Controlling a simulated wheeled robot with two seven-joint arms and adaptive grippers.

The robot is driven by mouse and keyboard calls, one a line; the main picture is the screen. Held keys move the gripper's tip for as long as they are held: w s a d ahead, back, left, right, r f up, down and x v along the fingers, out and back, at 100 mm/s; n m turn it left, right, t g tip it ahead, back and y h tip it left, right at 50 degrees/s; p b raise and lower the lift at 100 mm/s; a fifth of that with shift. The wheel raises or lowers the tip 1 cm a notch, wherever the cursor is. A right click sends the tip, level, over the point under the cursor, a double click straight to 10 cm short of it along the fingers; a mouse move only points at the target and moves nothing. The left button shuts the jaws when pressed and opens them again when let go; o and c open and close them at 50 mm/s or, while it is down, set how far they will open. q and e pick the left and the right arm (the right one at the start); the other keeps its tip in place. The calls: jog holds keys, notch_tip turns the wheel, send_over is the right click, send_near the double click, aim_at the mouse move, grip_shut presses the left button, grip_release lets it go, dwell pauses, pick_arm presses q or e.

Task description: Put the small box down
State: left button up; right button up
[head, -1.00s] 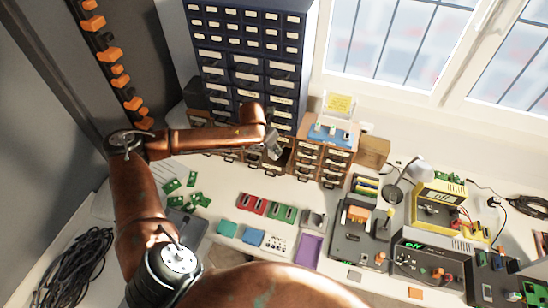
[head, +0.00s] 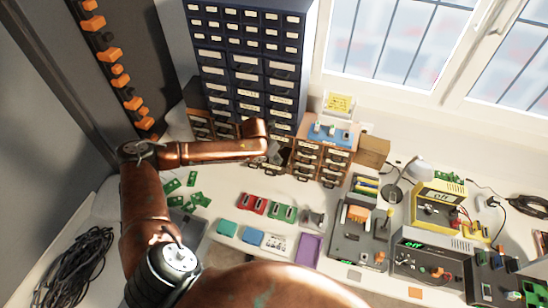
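My copper-coloured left arm reaches in from the left across the white bench. Its gripper (head: 274,152) is small and dark, close in front of the small wooden drawer units. I cannot make out its fingers or whether it holds anything. A small plain brown box (head: 373,151) stands on the bench against the right side of the right wooden drawer unit (head: 321,160), apart from my gripper. No other small box is clear in view. My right gripper is not in view.
A tall dark blue drawer cabinet (head: 247,57) stands behind my gripper. Green circuit boards (head: 197,199), red and green modules (head: 254,204) and a purple tray (head: 309,248) lie in front. Electronics, including a yellow instrument (head: 439,198), crowd the right side.

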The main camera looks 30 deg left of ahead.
pick_arm(q)
jog(key=o, duration=0.5)
jog(key=v, duration=1.2)
jog(key=shift+a+r, duration=0.1)
